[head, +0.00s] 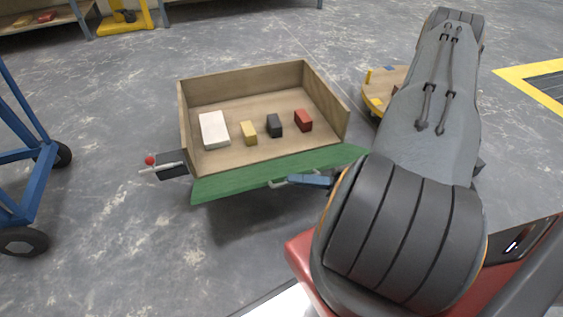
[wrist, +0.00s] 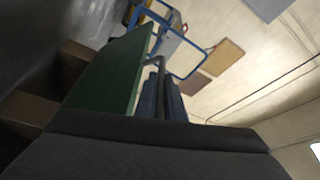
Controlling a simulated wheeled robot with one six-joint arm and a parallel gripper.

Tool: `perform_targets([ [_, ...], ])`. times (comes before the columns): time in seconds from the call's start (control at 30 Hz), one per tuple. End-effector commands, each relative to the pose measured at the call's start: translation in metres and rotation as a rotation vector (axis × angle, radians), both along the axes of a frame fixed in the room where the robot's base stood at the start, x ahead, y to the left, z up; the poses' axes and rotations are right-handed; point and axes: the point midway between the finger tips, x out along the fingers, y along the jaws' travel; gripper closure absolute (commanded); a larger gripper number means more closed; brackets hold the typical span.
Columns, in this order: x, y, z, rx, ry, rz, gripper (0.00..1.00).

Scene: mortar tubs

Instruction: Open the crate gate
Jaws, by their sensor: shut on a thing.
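The wooden crate (head: 186,120) stands open-topped in the middle of the head view. Its green gate (head: 235,180) is along the near side and looks tilted outward, though the exact angle is hard to tell. A pale bar handle (head: 277,184) is on the gate's outer face. My gripper (head: 310,181) has blue fingers shut on this handle; my arm hides part of the right end. The wrist view shows the green gate (wrist: 110,75) beside the grey handle bar (wrist: 150,72) between the blue fingers (wrist: 163,95). A red-knobbed lever (head: 151,160) lies on a dark block left of the crate.
A white block (head: 213,130), yellow block (head: 249,132), black block (head: 274,125) and red block (head: 303,120) lie in the crate. A blue cart (head: 40,165) stands left. A round wooden piece (head: 384,88) is behind my arm. Floor in front of the gate is clear.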

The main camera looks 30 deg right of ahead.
Motion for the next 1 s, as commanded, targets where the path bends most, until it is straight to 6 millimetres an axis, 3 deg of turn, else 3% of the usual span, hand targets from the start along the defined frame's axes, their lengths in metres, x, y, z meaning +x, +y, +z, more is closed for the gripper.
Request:
perform_targets([
  [0.2, -0.023, 0.002, -0.035, -0.025, -0.152, -0.004, 1.0],
  [0.4, -0.032, 0.004, -0.055, -0.032, -0.176, -0.003, 1.0],
  [0.6, -0.036, 0.005, -0.066, -0.033, -0.175, -0.002, 1.0],
  [1.0, -0.036, 0.006, -0.069, -0.035, -0.175, 0.001, 1.0],
])
